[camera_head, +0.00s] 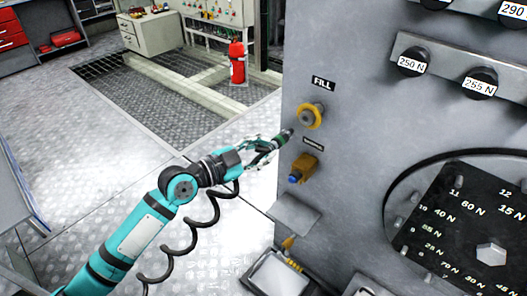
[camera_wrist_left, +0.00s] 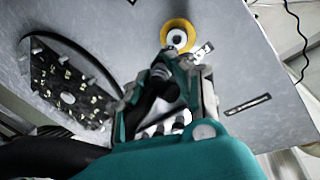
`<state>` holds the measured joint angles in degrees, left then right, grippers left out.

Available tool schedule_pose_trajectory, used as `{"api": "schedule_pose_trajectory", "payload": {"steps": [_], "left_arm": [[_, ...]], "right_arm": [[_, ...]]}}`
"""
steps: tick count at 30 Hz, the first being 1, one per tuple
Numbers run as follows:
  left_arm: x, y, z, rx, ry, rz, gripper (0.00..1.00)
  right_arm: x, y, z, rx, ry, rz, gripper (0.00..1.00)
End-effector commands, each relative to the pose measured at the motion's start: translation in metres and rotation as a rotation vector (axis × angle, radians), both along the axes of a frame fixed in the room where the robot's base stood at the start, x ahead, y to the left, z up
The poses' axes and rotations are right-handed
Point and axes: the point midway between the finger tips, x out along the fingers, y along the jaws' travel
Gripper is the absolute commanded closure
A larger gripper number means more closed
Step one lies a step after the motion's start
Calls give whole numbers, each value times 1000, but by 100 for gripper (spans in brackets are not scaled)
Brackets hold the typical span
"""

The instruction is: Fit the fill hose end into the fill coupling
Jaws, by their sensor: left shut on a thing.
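The fill coupling is a yellow ring with a grey centre (camera_head: 310,116), on the grey panel under the FILL label (camera_head: 323,84). It also shows at the top of the left wrist view (camera_wrist_left: 178,35). My left gripper (camera_head: 268,143) is shut on the fill hose end (camera_head: 284,136), a dark piece with a green band. Its tip points toward the panel, below and left of the yellow ring, and looks apart from it. In the left wrist view, the fingers (camera_wrist_left: 182,70) partly hide the held piece. My right gripper is not in view.
An orange fitting with a blue tip (camera_head: 302,168) sticks out below the coupling. A small ledge (camera_head: 294,212) is under it. A black coiled line (camera_head: 191,227) hangs beside my left arm. A red extinguisher (camera_head: 237,64) stands behind on the floor.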

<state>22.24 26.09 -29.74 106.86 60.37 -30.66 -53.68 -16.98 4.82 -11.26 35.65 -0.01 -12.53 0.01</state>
Motion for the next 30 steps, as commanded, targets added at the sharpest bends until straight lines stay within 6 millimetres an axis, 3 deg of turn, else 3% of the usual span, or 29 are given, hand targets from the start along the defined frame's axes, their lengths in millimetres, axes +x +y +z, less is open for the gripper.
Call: {"api": "schedule_pose_trajectory", "payload": {"steps": [12,30], "left_arm": [[0,2,-2,20,-21,0,100],[38,-28,0,16,-18,-1,100]], "right_arm": [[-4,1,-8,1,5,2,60],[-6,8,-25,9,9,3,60]]}}
